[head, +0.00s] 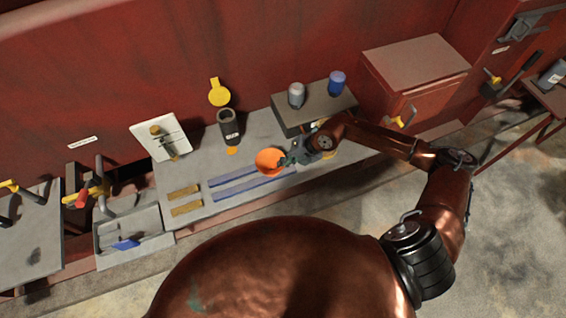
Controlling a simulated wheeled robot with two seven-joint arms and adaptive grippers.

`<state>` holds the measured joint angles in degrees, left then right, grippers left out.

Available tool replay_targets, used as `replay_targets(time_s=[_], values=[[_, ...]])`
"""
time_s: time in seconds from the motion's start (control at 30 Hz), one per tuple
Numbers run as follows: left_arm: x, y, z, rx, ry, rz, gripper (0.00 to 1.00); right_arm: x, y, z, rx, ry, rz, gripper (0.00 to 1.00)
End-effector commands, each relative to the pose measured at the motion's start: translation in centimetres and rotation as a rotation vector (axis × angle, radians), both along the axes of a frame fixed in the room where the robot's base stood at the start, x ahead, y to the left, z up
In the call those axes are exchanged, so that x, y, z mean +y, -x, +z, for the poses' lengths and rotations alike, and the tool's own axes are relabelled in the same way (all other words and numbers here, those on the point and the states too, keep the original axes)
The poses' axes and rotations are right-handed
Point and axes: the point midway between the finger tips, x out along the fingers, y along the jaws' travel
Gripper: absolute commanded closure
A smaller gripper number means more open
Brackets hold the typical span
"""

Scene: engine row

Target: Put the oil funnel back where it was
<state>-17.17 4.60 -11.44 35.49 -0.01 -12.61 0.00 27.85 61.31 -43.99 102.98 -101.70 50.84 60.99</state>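The orange oil funnel (268,160) is over the middle of the grey bench (205,177), its wide mouth facing up. My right gripper (284,160) comes in from the right with its dark fingers at the funnel's right rim; it looks shut on that rim. The small gap between the fingers is hard to make out, and the funnel's lower part is hidden. I cannot tell whether it touches the bench. A dark can (229,128) stands behind and left of the funnel, with a small orange patch (232,150) before it. My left gripper is not in view.
Blue strips (235,188) and brass-coloured strips (186,209) lie on the bench front. A dark box (309,112) at the back right bears a grey container (296,95) and a blue one (337,82). A white board (161,137) stands at back left; a grey tray (133,232) is left.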

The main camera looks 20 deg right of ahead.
Motion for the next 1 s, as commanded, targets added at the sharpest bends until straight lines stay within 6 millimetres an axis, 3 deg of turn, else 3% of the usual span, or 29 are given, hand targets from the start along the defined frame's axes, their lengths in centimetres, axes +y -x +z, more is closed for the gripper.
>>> replay_targets(time_s=[0.17,0.5,0.77,1.0], values=[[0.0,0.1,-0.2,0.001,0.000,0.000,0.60,0.0,0.0,-0.6,0.000,-0.001,0.000,1.00],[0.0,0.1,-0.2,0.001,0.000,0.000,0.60,0.0,0.0,-0.5,0.000,0.000,0.000,0.78],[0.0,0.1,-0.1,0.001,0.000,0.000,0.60,0.0,0.0,-0.4,0.000,0.000,0.000,0.78],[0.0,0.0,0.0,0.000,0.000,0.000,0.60,-1.2,0.5,1.8,-0.002,0.002,-0.002,0.78]])
